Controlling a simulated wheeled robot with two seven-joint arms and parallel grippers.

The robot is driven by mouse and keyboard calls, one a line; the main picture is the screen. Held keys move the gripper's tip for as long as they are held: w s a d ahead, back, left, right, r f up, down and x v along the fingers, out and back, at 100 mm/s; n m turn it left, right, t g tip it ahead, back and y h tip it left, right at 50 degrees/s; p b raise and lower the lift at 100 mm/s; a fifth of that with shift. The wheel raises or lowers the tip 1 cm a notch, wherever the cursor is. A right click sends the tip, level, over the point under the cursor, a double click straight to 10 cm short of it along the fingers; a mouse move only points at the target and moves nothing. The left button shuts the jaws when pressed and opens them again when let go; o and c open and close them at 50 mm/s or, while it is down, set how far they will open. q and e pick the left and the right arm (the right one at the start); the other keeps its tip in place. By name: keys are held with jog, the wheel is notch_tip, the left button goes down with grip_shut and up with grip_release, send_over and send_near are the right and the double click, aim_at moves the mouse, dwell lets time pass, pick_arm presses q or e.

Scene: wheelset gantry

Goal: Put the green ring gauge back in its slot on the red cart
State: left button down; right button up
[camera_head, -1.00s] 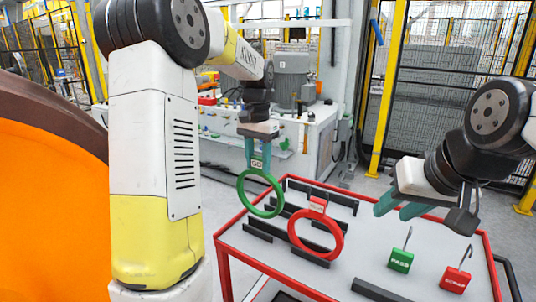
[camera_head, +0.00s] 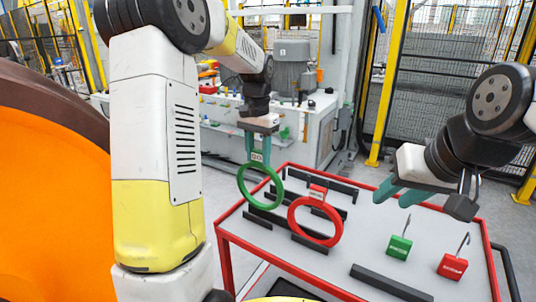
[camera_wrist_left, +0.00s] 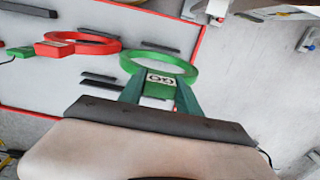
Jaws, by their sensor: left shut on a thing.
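The green ring gauge (camera_head: 261,204) hangs upright from my left gripper (camera_head: 259,158), whose fingers are shut on its GO tag. It is over the far-left part of the red cart (camera_head: 330,262), beside the red ring gauge. The green ring also shows in the left wrist view (camera_wrist_left: 160,66), between the fingers (camera_wrist_left: 160,92). The red ring gauge (camera_head: 317,238) stands between black rails on the cart. Black slot rails (camera_head: 258,221) lie near the green ring; whether its lower edge touches the cart I cannot tell. My right gripper (camera_head: 392,192) is open and empty above the cart's far side.
A green tag block (camera_head: 399,246) and a red tag block (camera_head: 452,266) with hooks stand on the cart's right part. A long black rail (camera_head: 390,284) lies at the front. An orange wheel (camera_head: 50,210) is at the left. A machine bench (camera_head: 290,130) stands behind.

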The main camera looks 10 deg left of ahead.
pick_arm(q)
jog(key=shift+f, duration=2.7)
jog(key=c, duration=0.8)
grip_release()
jog(key=shift+f, duration=0.1)
jog(key=shift+o, duration=0.2)
jog(key=shift+r, duration=3.95)
jog(key=s+d+r+n+t+h, duration=0.1)
jog(key=s+r+n+t, duration=0.1)
jog(key=s, duration=1)
jog(key=s+d+r+n+t+h, duration=0.1)
jog(key=s+t, duration=0.3)
jog(key=s, duration=0.8)
jog(key=shift+r+n, duration=0.4)
jog(key=shift+r, duration=0.4)
